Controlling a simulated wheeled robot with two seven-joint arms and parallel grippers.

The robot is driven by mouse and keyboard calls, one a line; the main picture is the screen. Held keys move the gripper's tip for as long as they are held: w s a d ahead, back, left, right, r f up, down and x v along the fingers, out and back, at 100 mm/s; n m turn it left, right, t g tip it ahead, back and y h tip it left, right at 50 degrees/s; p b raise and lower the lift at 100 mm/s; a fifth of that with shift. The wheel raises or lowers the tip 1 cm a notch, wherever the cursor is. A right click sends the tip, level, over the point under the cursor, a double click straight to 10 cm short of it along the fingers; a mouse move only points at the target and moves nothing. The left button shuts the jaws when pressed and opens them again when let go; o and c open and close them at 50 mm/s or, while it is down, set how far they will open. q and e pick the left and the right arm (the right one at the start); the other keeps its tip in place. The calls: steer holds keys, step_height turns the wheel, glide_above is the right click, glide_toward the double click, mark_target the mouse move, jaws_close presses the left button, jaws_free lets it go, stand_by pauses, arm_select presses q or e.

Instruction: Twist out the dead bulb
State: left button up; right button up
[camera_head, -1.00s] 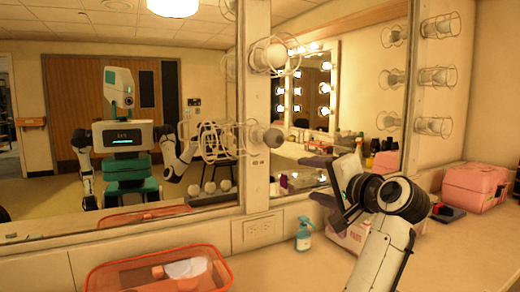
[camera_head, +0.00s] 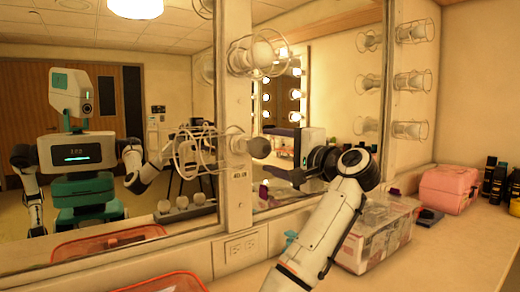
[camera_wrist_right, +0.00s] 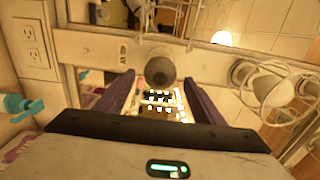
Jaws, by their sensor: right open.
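A dark grey, unlit bulb (camera_head: 259,147) sticks out from the mirror's white centre post (camera_head: 238,200). In the right wrist view the dark bulb (camera_wrist_right: 160,64) lies between the open fingertips (camera_wrist_right: 159,78), with gaps on both sides. The gripper is open and holds nothing. A wire cage (camera_head: 197,151) shows to the left of the bulb; I cannot tell how much is reflection. My left gripper appears only possibly as a mirror reflection.
A caged bulb (camera_head: 262,52) sits just above on the same post. More caged bulbs (camera_head: 408,81) line the right. A clear box (camera_head: 375,235), a pink case (camera_head: 448,188) and an orange tray (camera_head: 165,284) stand on the counter. The right front counter is bare.

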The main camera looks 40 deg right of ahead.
mark_target(267, 149)
steer(key=w, duration=0.1)
steer(key=w+p, duration=0.1)
steer(key=w, duration=0.2)
steer(key=shift+w+d+r, duration=0.1)
steer(key=shift+w+d, duration=0.15)
steer(key=shift+w, duration=0.1)
steer(key=shift+w+p, duration=0.3)
steer(key=shift+w, duration=0.1)
arm_select(q)
steer(key=shift+w+a+r, duration=0.1)
steer(key=shift+w+r, duration=0.25)
steer(key=shift+r, duration=0.3)
arm_select(e)
steer(key=shift+w, duration=0.1)
arm_select(q)
steer(key=shift+s, duration=0.1)
arm_select(e)
steer(key=c, duration=0.8)
arm_select(q)
steer(key=shift+r, duration=0.15)
